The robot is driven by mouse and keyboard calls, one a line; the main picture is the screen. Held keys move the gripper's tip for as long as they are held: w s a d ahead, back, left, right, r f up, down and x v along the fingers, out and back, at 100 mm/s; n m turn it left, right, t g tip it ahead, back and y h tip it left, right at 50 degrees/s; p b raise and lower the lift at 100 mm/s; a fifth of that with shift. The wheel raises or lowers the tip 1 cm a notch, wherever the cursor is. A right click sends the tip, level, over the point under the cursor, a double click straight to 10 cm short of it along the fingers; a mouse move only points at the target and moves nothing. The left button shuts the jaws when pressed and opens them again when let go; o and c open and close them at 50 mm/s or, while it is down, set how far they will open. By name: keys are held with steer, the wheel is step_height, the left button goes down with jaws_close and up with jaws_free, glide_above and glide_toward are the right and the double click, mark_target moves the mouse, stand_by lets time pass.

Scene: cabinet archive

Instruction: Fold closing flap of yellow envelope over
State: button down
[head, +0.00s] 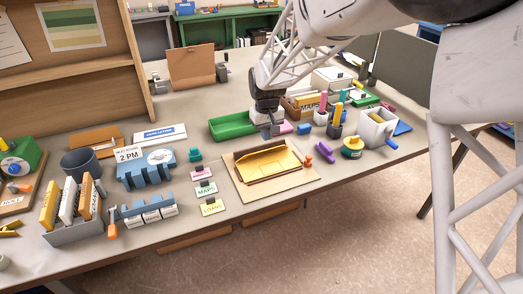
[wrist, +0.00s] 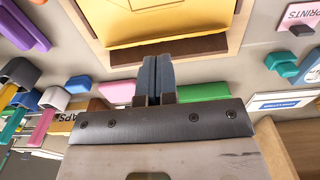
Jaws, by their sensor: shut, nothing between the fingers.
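The yellow envelope (head: 270,165) lies on a tan board near the front middle of the table. Its yellow face also fills the top of the wrist view (wrist: 160,15). A raised brown strip runs along its back edge, and a crease line shows on the yellow near that edge in the wrist view. I cannot tell clearly how far the closing flap is folded. My gripper (head: 269,133) is shut and empty, at the envelope's back edge. In the wrist view its fingertips (wrist: 158,62) point at the brown strip; contact is unclear.
A green tray (head: 232,124) stands just behind and left of my gripper. Label cards (head: 206,189) and a teal stamp lie left of the board.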

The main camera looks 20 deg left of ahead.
steer(key=shift+r, duration=1.5)
steer(key=shift+r, duration=0.1)
step_height(320, 180, up, 8)
steer(key=shift+d, duration=0.1)
